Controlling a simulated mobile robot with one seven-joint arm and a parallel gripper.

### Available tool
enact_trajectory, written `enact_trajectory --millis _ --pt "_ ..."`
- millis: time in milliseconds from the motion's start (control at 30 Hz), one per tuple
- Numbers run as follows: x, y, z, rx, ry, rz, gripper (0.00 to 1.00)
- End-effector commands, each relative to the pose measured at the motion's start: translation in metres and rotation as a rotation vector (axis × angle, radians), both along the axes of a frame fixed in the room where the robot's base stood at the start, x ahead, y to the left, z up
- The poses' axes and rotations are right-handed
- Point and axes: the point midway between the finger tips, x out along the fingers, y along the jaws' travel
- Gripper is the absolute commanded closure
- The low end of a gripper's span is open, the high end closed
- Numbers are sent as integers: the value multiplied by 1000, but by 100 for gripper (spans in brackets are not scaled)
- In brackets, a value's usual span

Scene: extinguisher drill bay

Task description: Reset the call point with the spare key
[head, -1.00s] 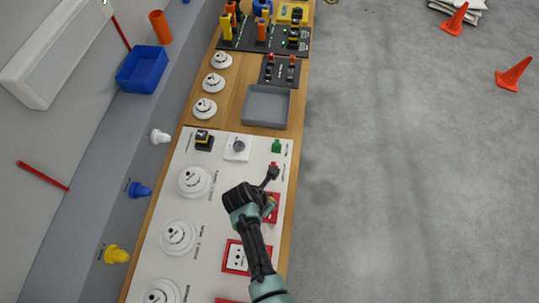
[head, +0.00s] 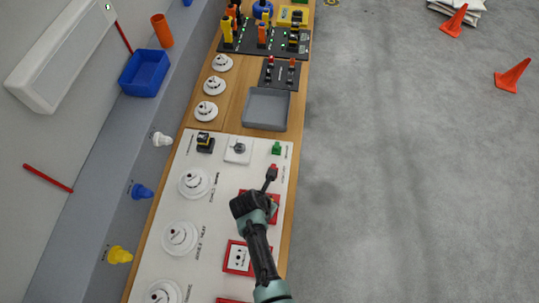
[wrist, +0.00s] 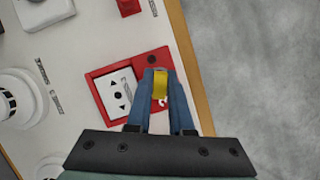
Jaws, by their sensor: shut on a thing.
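The red call point (wrist: 103,100) with a white face, black arrows and a dark centre dot lies below my fingers in the wrist view. In the head view this call point (head: 274,212) shows partly behind my wrist. My gripper (wrist: 160,72) is shut on a yellow piece (wrist: 160,86), seemingly the spare key's grip. Its fingertips are over the right part of the red housing. The key's lower end is hidden, so I cannot tell whether it touches the housing.
Another red call point (head: 238,258) sits nearer on the white board (head: 212,225). A red block (head: 273,167) and a green block (head: 277,148) stand farther along. White round detectors (head: 194,183) line the left. A grey tray (head: 267,108) lies beyond. Open floor is right.

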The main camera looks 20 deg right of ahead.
Motion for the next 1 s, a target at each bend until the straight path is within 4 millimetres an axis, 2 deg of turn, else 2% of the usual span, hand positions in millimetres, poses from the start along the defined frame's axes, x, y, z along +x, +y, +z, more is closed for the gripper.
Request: enact_trajectory --millis 467,1000 --pt "-4 4 -4 8 11 34 100" --pt "-5 4 -4 8 11 199 100"
